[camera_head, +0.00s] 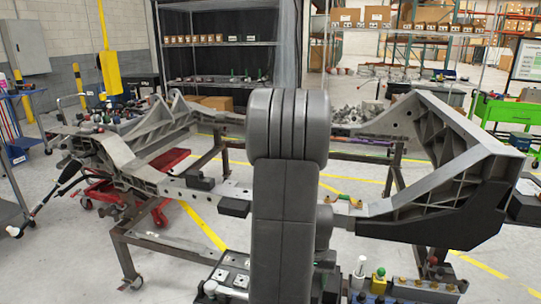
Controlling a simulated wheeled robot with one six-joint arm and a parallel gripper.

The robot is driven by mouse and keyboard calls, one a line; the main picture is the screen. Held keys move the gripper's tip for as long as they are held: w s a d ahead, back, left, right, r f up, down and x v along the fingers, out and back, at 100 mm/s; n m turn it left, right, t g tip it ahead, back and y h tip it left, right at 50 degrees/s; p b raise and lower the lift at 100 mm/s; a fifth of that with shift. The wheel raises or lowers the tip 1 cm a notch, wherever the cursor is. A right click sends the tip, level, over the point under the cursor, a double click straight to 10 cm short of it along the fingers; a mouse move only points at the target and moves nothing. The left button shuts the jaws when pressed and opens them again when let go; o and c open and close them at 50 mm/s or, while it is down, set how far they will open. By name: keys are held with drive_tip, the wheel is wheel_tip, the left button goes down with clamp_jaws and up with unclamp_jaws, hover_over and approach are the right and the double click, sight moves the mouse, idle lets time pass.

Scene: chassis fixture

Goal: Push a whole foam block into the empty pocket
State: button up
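A large grey metal chassis (138,165) stands on a brown metal frame and spans the view from left to right. Two small dark blocks sit on its near left rail: one block (235,207) close to my arm and another block (200,182) farther back. I cannot tell whether either is foam. No empty pocket can be made out clearly. My own dark grey arm rises through the middle and hides the centre of the chassis. My gripper does not show.
A red cart (160,165) is under the chassis at left. A green cart (507,112) is at right. Shelves (222,43) stand behind. Concrete floor is open at lower left.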

drive_tip(key=w+a+f+n+b, duration=0.3)
drive_tip(key=w+a, duration=0.9)
drive_tip(key=s+r+p, duration=0.1)
drive_tip(key=p, duration=0.4)
drive_tip(key=s+r+p, duration=0.1)
drive_tip(key=r+p, duration=0.1)
drive_tip(key=p, duration=0.3)
drive_tip(key=r+p, duration=0.1)
drive_tip(key=p, duration=0.3)
drive_tip(key=shift+s+d+r+p, duration=0.2)
drive_tip(key=shift+s+r+p, duration=0.15)
drive_tip(key=shift+s+p, duration=0.05)
drive_tip(key=shift+f, duration=0.1)
